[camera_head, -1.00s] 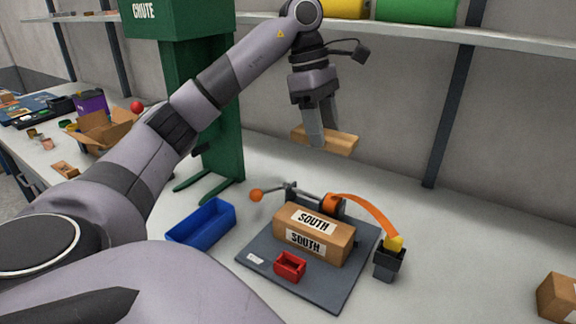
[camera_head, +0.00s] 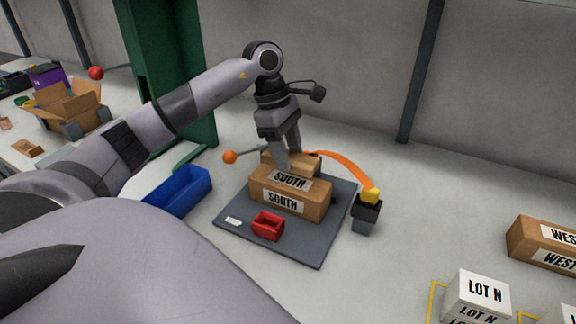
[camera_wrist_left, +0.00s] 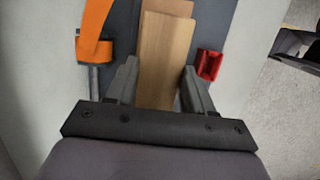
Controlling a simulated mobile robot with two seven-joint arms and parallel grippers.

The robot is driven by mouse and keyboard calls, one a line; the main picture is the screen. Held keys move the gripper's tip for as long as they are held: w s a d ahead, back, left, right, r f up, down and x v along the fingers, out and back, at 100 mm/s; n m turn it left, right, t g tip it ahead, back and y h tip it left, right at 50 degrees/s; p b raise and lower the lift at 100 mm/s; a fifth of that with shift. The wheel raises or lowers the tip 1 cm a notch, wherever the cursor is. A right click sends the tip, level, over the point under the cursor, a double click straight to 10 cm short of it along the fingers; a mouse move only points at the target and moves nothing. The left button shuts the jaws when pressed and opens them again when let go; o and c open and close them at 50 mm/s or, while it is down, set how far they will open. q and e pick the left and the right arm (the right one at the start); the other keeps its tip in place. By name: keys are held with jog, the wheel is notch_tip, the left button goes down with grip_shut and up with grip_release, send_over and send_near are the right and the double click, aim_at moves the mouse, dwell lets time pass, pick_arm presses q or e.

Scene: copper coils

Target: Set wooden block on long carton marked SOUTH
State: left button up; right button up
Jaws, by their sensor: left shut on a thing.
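The long carton marked SOUTH (camera_head: 318,206) lies on a dark grey board, with labels on its top and front. My left gripper (camera_head: 290,165) is shut on the pale wooden block (camera_head: 307,158), low at the carton's rear top edge. The fingers hide part of the block and of the top label. I cannot tell whether the block touches the carton. In the left wrist view the block (camera_wrist_left: 164,60) sits between the fingers of the left gripper (camera_wrist_left: 160,80), with brown carton (camera_wrist_left: 170,6) showing past its end. My right gripper is not in view.
The grey board (camera_head: 310,248) also carries a small red bin (camera_head: 268,226). An orange curved strip (camera_head: 345,170) arches behind the carton to a yellow-topped post (camera_head: 369,198). A blue bin (camera_head: 185,195) stands left. WEST carton (camera_head: 525,232) and LOT N box (camera_head: 480,298) stand right.

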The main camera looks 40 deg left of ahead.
aim_at(288, 179)
pick_arm(q)
jog(key=shift+f, duration=2.1)
jog(key=shift+f, duration=0.25)
jog(key=o, duration=1)
jog(key=shift+r, duration=0.1)
jog(key=shift+o, duration=0.2)
jog(key=shift+r, duration=0.1)
jog(key=v, duration=1.2)
jog(key=shift+r, duration=0.1)
